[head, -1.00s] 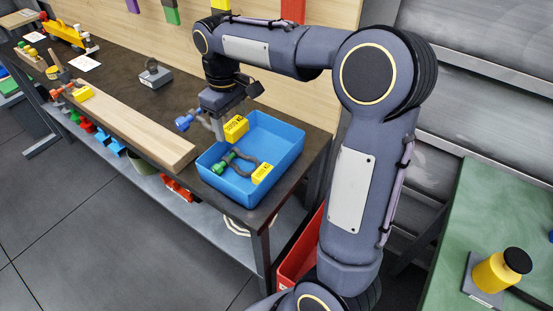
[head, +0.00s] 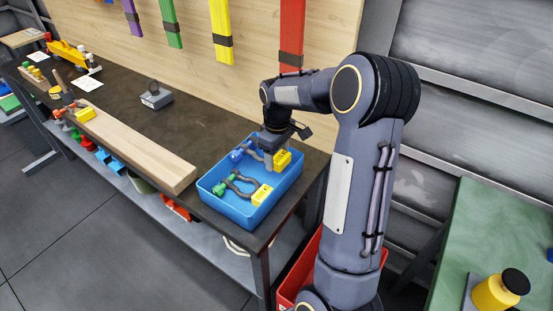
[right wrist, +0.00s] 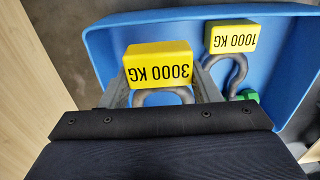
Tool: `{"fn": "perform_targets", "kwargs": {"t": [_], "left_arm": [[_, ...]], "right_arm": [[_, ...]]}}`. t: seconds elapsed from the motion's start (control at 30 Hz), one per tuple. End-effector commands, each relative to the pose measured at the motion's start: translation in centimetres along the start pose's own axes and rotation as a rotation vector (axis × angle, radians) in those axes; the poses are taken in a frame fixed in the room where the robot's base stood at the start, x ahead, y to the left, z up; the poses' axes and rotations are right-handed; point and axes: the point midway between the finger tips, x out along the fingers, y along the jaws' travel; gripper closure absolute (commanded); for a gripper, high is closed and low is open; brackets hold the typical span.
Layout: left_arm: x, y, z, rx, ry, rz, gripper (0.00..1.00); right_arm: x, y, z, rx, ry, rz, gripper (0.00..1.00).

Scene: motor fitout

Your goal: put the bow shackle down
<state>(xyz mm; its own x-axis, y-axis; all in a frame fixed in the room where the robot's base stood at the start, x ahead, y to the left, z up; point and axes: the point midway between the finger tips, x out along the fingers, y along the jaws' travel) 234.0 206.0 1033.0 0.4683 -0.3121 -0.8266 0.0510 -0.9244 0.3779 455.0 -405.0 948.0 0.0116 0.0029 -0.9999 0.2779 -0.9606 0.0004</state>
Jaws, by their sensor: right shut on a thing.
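My right gripper (head: 272,160) is low over the blue tray (head: 215,205), shut on a grey bow shackle with a blue pin (head: 239,154) and a yellow tag (head: 282,160). In the right wrist view the tag (right wrist: 158,64) reads 3000 KG and sits between the two fingers. The grey bow (right wrist: 160,97) shows just below it. The shackle is inside the tray's outline; I cannot tell whether it touches the floor. A second shackle with a green pin (head: 224,184) and a 1000 KG tag (head: 262,195) lies in the tray's near part. My left gripper is out of view.
The tray stands at the right end of the dark bench (head: 195,120). A wooden board (head: 135,145) lies left of it. A grey block with a ring (head: 156,98) stands further back. A red bin (head: 300,265) is below, and a green table (head: 495,230) is at right.

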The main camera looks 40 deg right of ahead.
Motion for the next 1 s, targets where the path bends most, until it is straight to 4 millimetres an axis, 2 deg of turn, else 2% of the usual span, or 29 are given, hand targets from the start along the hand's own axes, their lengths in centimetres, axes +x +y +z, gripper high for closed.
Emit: {"fn": "perform_targets", "kwargs": {"t": [0.03, 0.17, 0.97, 1.0], "left_arm": [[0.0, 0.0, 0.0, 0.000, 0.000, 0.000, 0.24], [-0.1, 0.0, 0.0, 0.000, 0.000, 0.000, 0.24], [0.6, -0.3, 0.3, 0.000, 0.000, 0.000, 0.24], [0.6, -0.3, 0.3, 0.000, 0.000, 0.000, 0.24]], "right_arm": [[0.8, -0.1, 0.0, -0.001, -0.001, -0.002, 0.86], [1.8, -0.1, -0.1, -0.001, 0.002, -0.001, 0.86], [3.1, -0.1, 0.0, -0.001, 0.001, 0.000, 0.86], [3.2, -0.1, 0.0, -0.001, -0.002, -0.002, 0.39]]}}
